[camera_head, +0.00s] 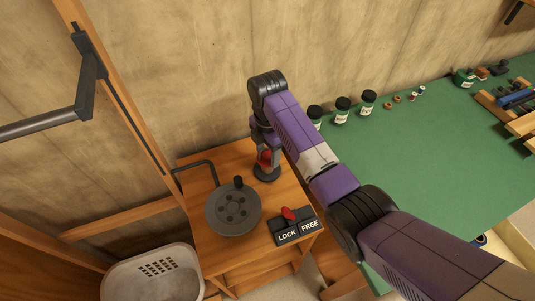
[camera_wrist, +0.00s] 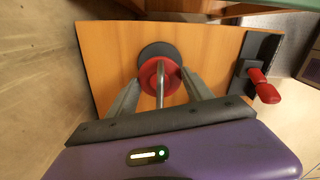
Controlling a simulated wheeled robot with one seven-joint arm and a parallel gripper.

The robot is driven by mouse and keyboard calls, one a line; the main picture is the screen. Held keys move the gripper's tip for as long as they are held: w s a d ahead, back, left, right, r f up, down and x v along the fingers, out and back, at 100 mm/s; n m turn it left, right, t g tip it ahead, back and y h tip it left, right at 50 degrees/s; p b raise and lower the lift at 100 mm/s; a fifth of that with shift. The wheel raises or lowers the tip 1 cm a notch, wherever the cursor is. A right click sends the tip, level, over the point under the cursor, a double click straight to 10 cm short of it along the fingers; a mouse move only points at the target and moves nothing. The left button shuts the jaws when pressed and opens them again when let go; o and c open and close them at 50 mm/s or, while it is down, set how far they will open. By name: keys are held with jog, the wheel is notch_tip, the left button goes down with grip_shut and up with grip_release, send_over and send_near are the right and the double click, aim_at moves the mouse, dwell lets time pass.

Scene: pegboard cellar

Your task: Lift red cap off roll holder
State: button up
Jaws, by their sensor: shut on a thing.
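The red cap (camera_head: 264,158) sits low on the roll holder (camera_head: 267,174), which has a round dark base on the wooden cabinet top. My gripper (camera_head: 264,152) points down over the holder and is shut on the red cap. In the wrist view, the red cap (camera_wrist: 150,78) lies between the two fingers of my gripper (camera_wrist: 160,88), with a grey post rising through its middle. The holder's dark base (camera_wrist: 158,49) shows just beyond the cap. My fingers hide part of the cap, and I cannot tell whether it touches the base.
A grey disc with a dark knob (camera_head: 233,212) and a LOCK/FREE box (camera_head: 296,229) with a red lever stand close by on the cabinet top (camera_head: 203,243). A plaster wall (camera_head: 200,80) rises behind. Jars (camera_head: 342,111) stand on the green bench (camera_head: 430,150) to the right.

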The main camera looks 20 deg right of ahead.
notch_tip(320, 180, up, 9)
jog(key=shift+f, duration=0.1)
notch_tip(320, 180, up, 11)
jog(key=p, duration=0.4)
jog(key=shift+f, duration=0.2)
jog(key=shift+s+f, duration=0.1)
